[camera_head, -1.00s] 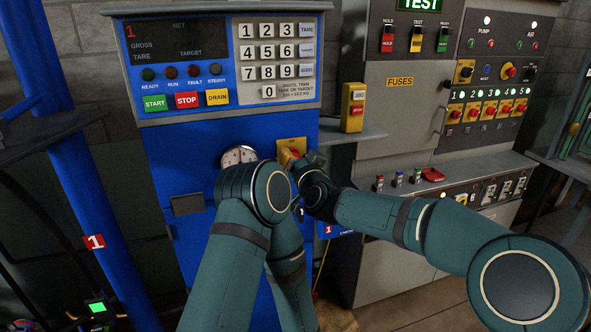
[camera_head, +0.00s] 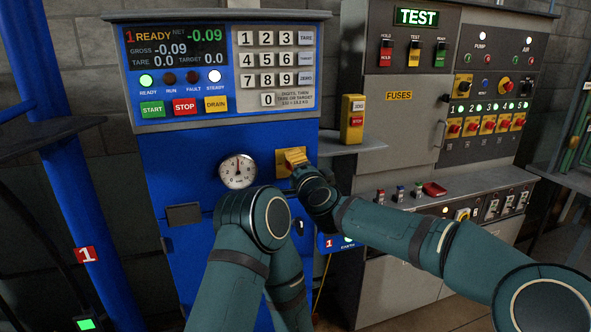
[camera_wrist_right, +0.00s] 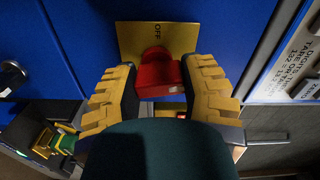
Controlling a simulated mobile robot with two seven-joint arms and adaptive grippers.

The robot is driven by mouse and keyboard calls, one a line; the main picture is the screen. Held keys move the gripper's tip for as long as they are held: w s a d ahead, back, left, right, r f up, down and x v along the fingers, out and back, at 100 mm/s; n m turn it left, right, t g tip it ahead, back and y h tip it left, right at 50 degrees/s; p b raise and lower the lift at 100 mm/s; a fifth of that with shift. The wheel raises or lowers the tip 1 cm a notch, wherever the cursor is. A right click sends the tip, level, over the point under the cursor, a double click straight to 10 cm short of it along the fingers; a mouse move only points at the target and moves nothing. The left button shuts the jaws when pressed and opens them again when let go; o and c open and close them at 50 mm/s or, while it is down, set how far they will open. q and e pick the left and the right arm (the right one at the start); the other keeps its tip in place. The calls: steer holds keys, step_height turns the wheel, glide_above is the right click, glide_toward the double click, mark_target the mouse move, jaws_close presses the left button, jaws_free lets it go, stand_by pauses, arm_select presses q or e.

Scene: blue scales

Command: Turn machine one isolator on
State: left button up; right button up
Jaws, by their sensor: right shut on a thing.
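Machine one is the blue cabinet (camera_head: 165,150) with a red "1" on its display (camera_head: 178,48). The display is lit with "READY" and -0.09. Its isolator is a red knob (camera_wrist_right: 157,74) on a yellow plate (camera_wrist_right: 135,38) marked "OFF" in the wrist view. The plate (camera_head: 282,162) also shows in the head view, right of the dial. My right gripper (camera_wrist_right: 163,70) is shut on the knob, one yellow finger on each side. In the head view its wrist covers part of the plate. My left arm is bent in front of the cabinet; its gripper is not visible.
A round dial gauge (camera_head: 238,171) sits left of the isolator. A yellow button box (camera_head: 352,119) stands at the cabinet's right. A grey test panel (camera_head: 405,122) with switches and fuses stands further right, with a ledge (camera_head: 372,144) between.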

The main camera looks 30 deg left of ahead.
steer(key=shift+r+m, duration=0.1)
steer(key=shift+m, duration=0.9)
steer(key=o, duration=1.2)
steer(key=shift+v, duration=3.75)
